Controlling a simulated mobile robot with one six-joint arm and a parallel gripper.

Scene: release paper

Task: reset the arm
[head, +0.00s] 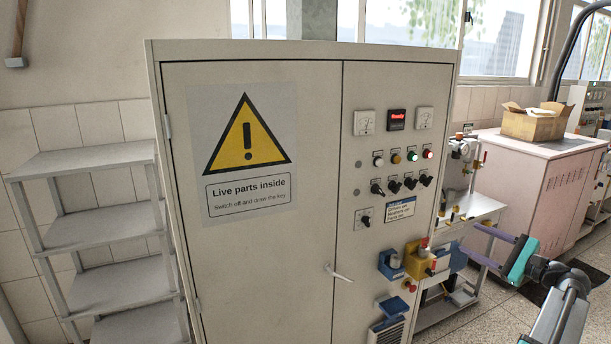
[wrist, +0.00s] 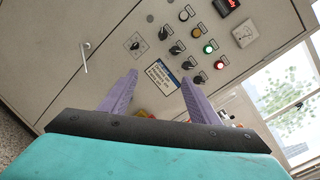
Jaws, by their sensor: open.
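My gripper (head: 467,243) shows at the lower right of the head view, with purple fingers and a teal body. It is open and empty. The fingers point left toward the lower right side of a large beige control cabinet (head: 270,255). In the wrist view my gripper (wrist: 158,92) has its two fingers spread apart with the cabinet face (wrist: 105,25) beyond them. Nothing is between the fingers. From the head view I cannot tell the exact distance between the fingertips and the cabinet.
The cabinet front carries a warning sign (head: 247,150), a door handle (head: 339,274), several knobs and lamps, and a yellow socket box (head: 420,262). Grey shelves (head: 85,222) stand at left. A pink cabinet (head: 530,175) with a cardboard box (head: 534,124) stands at right.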

